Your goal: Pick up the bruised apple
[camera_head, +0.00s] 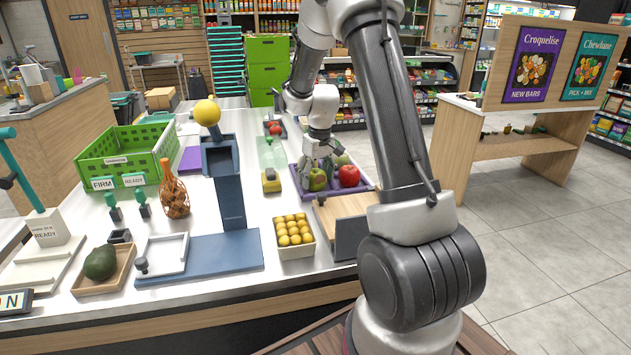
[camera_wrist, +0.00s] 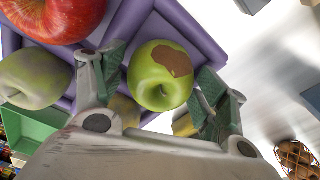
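The bruised apple (camera_wrist: 160,76) is green with a brown patch and lies in the purple tray (camera_head: 365,186). It also shows in the head view (camera_head: 318,181), partly behind my gripper. My gripper (camera_head: 316,170) points down over the tray. In the wrist view, my gripper (camera_wrist: 161,88) is open, with one green-padded finger on each side of the apple. A narrow gap shows at the right finger; I cannot tell whether the left finger touches.
A red apple (camera_wrist: 62,16) and a pale green fruit (camera_wrist: 34,78) lie close by in the tray. A wooden board (camera_head: 345,208) and a box of yellow fruit (camera_head: 296,252) stand in front. A yellow-and-dark block (camera_head: 271,182) sits left of the tray.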

